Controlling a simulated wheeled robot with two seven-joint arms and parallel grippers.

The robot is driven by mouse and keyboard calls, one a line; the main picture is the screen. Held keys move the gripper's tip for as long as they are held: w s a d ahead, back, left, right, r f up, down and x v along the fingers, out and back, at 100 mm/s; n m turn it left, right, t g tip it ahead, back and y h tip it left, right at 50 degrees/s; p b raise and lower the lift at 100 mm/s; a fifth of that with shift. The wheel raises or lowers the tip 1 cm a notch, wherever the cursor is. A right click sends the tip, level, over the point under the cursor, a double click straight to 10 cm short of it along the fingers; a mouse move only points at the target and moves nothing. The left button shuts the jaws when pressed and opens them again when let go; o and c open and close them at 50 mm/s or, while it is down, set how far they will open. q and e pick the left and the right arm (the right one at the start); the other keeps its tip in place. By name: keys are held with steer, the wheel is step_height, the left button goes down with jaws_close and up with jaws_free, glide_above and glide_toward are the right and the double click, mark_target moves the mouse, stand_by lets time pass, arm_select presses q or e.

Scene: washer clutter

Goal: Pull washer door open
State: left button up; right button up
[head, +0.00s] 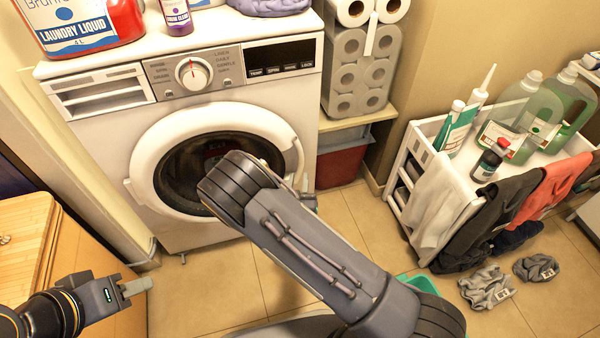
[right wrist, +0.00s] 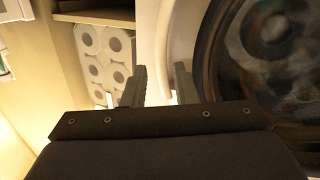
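The white washer (head: 220,108) stands at the back with its round door (head: 150,150), a white ring around dark glass. The door looks shut or nearly so; I cannot tell whether there is a small gap. My right arm crosses in front of the door and hides its lower right part. My right gripper (head: 306,190) is mostly hidden behind that arm at the door's right edge. In the right wrist view its two fingers (right wrist: 160,88) are apart, beside the door's white rim (right wrist: 178,38). My left gripper (head: 135,287) is at lower left, away from the washer, apparently empty.
A wooden cabinet (head: 80,275) stands at the left. Toilet paper packs (head: 357,75) are on a shelf right of the washer. A white rack (head: 460,185) with bottles and hanging cloths stands at the right. Socks (head: 487,288) lie on the tiled floor.

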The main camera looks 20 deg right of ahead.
mark_target(300, 160)
steer(key=b+x, duration=0.1)
steer(key=x, duration=0.6)
steer(key=shift+w+b, duration=0.3)
jaws_close()
